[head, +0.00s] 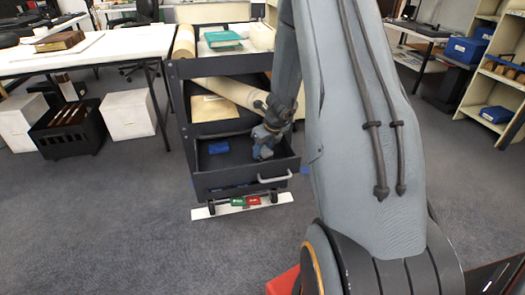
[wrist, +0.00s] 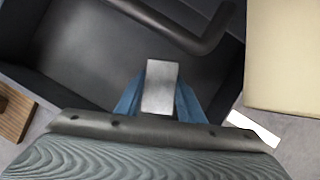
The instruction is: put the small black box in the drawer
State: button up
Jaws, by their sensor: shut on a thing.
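A dark drawer (head: 236,182) with a pale bar handle (head: 271,179) stands pulled out at the bottom of a black cart. My gripper (head: 263,150) points down at the right part of the drawer. In the wrist view the blue fingers of my gripper (wrist: 160,95) are shut on a small block (wrist: 160,88) with a light grey face. I see no black face on it, so I cannot tell whether it is the small black box. The dark drawer interior (wrist: 95,50) shows behind it. A blue item (head: 218,147) lies inside the drawer at the left.
Above the drawer, the cart holds a cream folder (head: 213,108), a long paper roll (head: 232,91) and a green book (head: 222,39). A white board (head: 212,211) with red and green items lies under the cart. White tables stand left. The carpet in front is clear.

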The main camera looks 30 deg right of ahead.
jog(key=shift+f, duration=0.15)
jog(key=o, duration=1.1)
jog(key=shift+c, duration=0.2)
